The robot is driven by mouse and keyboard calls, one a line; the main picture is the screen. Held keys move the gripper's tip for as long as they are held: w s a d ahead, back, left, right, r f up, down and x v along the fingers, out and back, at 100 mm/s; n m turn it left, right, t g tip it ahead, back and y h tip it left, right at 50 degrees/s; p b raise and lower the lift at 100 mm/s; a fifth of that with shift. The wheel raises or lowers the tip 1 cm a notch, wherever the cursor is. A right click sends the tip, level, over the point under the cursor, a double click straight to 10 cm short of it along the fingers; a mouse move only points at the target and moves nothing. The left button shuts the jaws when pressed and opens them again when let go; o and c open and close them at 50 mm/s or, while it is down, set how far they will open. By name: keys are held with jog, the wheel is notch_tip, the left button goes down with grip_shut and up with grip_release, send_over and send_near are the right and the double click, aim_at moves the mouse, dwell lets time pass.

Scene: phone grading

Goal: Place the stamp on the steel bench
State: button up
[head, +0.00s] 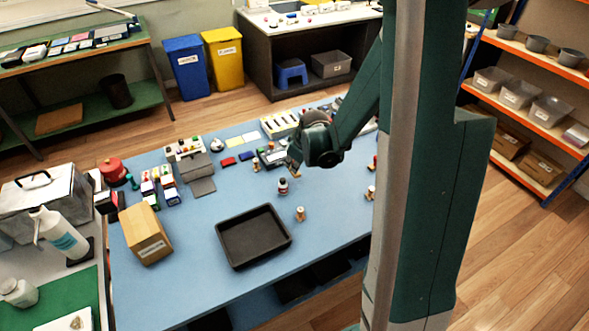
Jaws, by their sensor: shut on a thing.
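My gripper (294,160) hangs over the blue table, right of its middle, shut on a small wood-coloured thing that looks like the stamp. The fingers and held thing are small and partly hidden by my wrist. Similar small wooden-handled pieces stand upright on the table: one (300,213) right of the black tray, one (256,164) left of my gripper, and one (370,192) near the right edge. A pale-topped bench (340,17) stands at the back, and a grey-topped one (88,274) at the lower left. I cannot tell which is steel.
The blue table (190,270) holds a black tray (253,237), a cardboard box (145,234), a dark-capped bottle (283,186) and several small boxes. A metal case (42,205) and spray bottle (60,234) crowd the lower-left bench. Orange-edged shelves (530,115) stand at right.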

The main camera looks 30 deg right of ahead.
jog(key=shift+f, duration=1.6)
jog(key=shift+f+b, duration=0.2)
jog(key=shift+b, duration=0.25)
jog(key=o, duration=0.8)
jog(key=shift+o, duration=0.2)
jog(key=shift+r, duration=0.25)
jog(key=p+v, duration=0.2)
jog(key=v, duration=1)
jog(key=shift+a, duration=0.15)
